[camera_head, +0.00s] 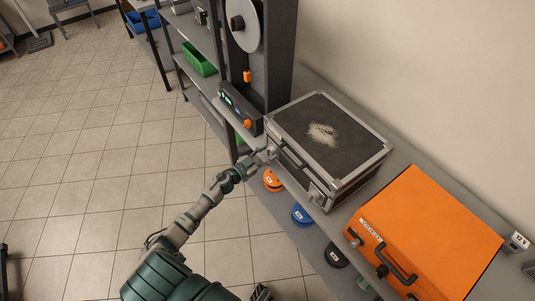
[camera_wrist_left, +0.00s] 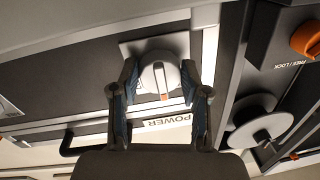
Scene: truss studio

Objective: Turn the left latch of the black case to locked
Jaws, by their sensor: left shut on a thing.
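The black case (camera_head: 305,125), with grey metal edges and a pale worn patch on its lid, stands closed on the grey shelf. Its left latch (camera_wrist_left: 160,78) is a round, pale knob on a plate, with an orange mark toward the bottom of the left wrist view. My left gripper (camera_head: 268,153) is at the left end of the case's front. In the left wrist view its two fingers (camera_wrist_left: 159,84) are shut on the latch knob, one on each side. A dark part at the bottom edge of the head view (camera_head: 262,292) may be my right gripper; its jaws are unclear.
A tall machine with a reel (camera_head: 246,25) and orange knobs stands left of the case. An orange case (camera_head: 430,235) with a black handle lies to the right. Orange, blue and black round items sit on a lower shelf. The tiled floor (camera_head: 90,190) at left is clear.

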